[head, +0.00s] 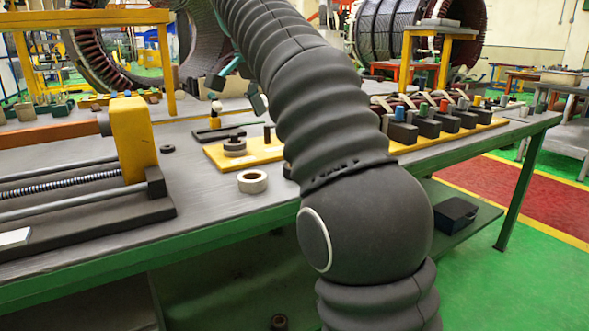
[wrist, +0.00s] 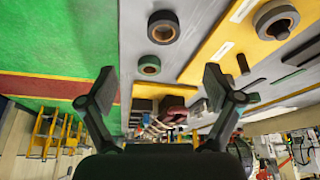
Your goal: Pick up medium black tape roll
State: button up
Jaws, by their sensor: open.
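Several rolls lie on the grey bench. In the head view a pale-topped roll (head: 252,181) lies near the front edge, and a small black ring (head: 167,149) lies farther left. I cannot tell which is the medium black roll. My gripper (wrist: 160,88) is open and empty. In the head view it (head: 237,93) is above the bench, apart from the rolls, beside my arm.
A yellow board (head: 262,152) carries dark round parts and a black peg. Another yellow board (head: 488,128) holds several black blocks with coloured tops. A winding fixture (head: 132,138) stands at left. My arm hides the bench's middle. Bare grey top surrounds the pale roll.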

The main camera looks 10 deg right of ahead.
jog(key=b+x, duration=0.1)
jog(key=x, duration=0.7)
jog(key=shift+w+f, duration=0.1)
jog(key=shift+w, duration=0.15)
jog(key=shift+w+b+x, duration=0.1)
jog(key=shift+b+x, duration=0.3)
jog(key=shift+x, duration=0.9)
jog(key=shift+w+b+x, duration=0.15)
jog(key=shift+b+x, duration=0.2)
jog(key=shift+x, duration=1)
jog(key=shift+d, duration=0.15)
jog(key=c, duration=1.2)
